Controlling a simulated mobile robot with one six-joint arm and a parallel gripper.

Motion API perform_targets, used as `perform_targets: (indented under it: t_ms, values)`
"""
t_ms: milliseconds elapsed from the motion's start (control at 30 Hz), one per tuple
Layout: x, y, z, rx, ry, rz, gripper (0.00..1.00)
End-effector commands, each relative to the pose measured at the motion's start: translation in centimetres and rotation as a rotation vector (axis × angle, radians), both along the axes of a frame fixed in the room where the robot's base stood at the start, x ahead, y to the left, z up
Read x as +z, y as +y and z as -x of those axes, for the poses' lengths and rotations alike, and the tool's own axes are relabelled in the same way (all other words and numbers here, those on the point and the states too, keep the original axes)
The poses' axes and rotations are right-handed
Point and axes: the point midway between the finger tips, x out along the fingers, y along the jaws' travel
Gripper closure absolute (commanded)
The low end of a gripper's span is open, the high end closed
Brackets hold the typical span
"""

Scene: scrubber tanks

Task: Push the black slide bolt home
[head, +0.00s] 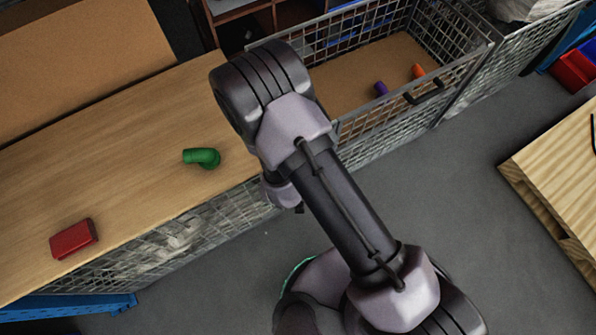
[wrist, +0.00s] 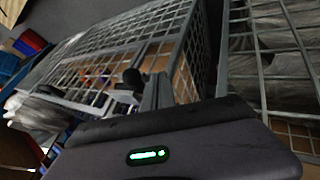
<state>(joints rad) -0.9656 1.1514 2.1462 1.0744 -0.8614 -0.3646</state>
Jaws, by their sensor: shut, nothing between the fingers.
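A wire-mesh cage with a wooden floor stands at the top right in the head view, and its mesh front (head: 375,115) faces the grey floor. It also shows in the wrist view (wrist: 100,75). My gripper (wrist: 156,90) is shut and empty in the wrist view, its grey fingers pointing at the cage corner. A small black part (wrist: 132,79) shows just left of the fingers; it may be the slide bolt, but I cannot tell, nor whether the fingers touch it. In the head view my arm hides the gripper and that corner.
A black handle (head: 425,91) sits on the cage front. Inside lie a purple piece (head: 381,88) and an orange piece (head: 418,71). A green elbow pipe (head: 203,157) and a red block (head: 73,239) lie on the wooden top at left. A pallet (head: 560,170) stands at right.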

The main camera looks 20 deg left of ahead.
Motion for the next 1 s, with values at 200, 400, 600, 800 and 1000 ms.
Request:
perform_targets:
  t_ms: [200,400,600,800,1000]
  values:
    - [0.1,-1.6,-1.8,-0.001,0.0,-0.001,1.0]
    - [0.2,-1.8,-2.1,0.001,0.0,-0.001,1.0]
    - [0.2,-1.9,-2.2,0.0,-0.001,-0.001,1.0]
    - [0.2,-4.1,-4.8,-0.005,-0.001,-0.001,1.0]
    - [0.2,-5.4,-6.2,-0.001,-0.001,0.0,1.0]
